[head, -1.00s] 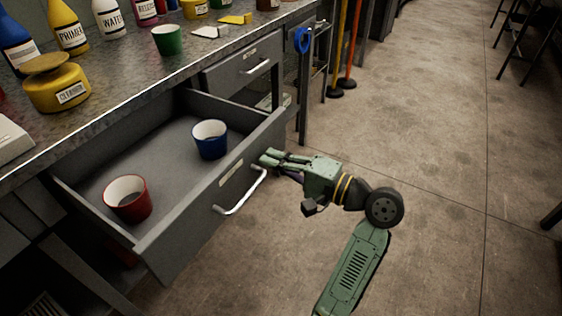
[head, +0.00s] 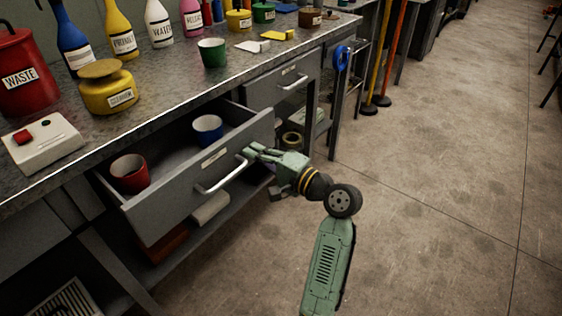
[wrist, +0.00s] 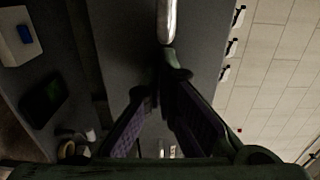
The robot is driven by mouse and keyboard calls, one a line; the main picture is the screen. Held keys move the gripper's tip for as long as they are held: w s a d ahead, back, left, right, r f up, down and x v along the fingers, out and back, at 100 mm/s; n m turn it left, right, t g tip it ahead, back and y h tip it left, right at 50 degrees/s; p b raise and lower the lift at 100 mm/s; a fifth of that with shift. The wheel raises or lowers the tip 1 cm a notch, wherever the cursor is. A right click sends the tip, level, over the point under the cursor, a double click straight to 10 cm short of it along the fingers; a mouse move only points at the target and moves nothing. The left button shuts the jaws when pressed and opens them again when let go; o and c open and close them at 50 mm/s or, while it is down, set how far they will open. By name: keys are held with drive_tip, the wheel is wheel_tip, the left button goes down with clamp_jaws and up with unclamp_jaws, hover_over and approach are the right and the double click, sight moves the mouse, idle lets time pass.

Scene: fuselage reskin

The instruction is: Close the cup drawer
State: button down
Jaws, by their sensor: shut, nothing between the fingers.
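The cup drawer (head: 225,181) is partly open under the workbench, its grey front standing out from the bench. A red cup (head: 130,174) and a blue cup (head: 207,130) stand inside it. My gripper (head: 247,152) is shut and empty at the right part of the drawer front, beside the right end of the silver handle (head: 222,178). In the wrist view the fingers (wrist: 160,95) point at the grey drawer front (wrist: 130,50), and the handle (wrist: 167,20) runs up from near the fingertips. Exact fingertip contact is hard to tell.
A second, shut drawer (head: 285,82) is to the right. On the worktop (head: 165,93) stand a green cup (head: 212,53), a yellow pot (head: 107,90), a red waste can (head: 25,75) and several bottles. A lower shelf holds items. The floor (head: 430,190) at right is clear.

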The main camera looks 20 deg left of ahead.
sight(218, 132)
drive_tip(key=p+x, duration=0.1)
drive_tip(key=x, duration=1.2)
drive_tip(key=shift+a, duration=0.2)
drive_tip(key=shift+w+a+r, duration=0.1)
drive_tip(key=shift+w+a, duration=0.05)
drive_tip(key=shift+a, duration=0.15)
